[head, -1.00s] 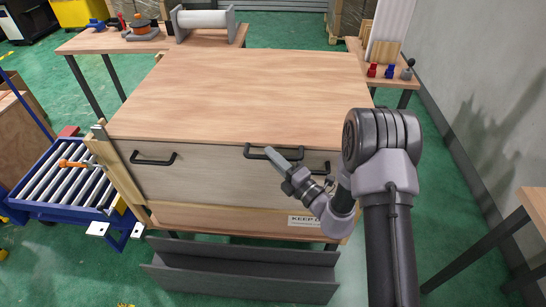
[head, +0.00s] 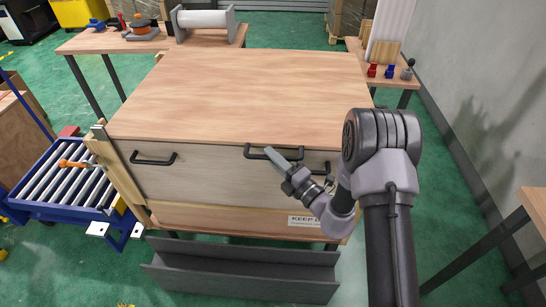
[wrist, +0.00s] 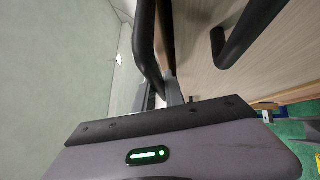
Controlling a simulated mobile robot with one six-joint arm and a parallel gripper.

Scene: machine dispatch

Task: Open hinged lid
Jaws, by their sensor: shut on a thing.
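The large wooden box has a flat brown top (head: 240,90) and a pale front panel (head: 205,185) with black bar handles. One handle (head: 153,160) is at the left, one handle (head: 258,153) is near the middle, and another shows partly behind my arm at the right. My gripper (head: 272,156) is at the middle handle and shut on it. In the wrist view the gripped bar (wrist: 145,45) runs down to the fingers, and a second handle (wrist: 245,35) stands apart on the panel. The top lies flat, with no visible gap. The exact finger contact is mostly hidden.
A dark grey trough (head: 240,270) lies below the front of the box. A blue roller conveyor (head: 70,185) stands at the left. A bench (head: 140,40) with tools is behind left, and a small table (head: 385,75) behind right. A wall is at the right.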

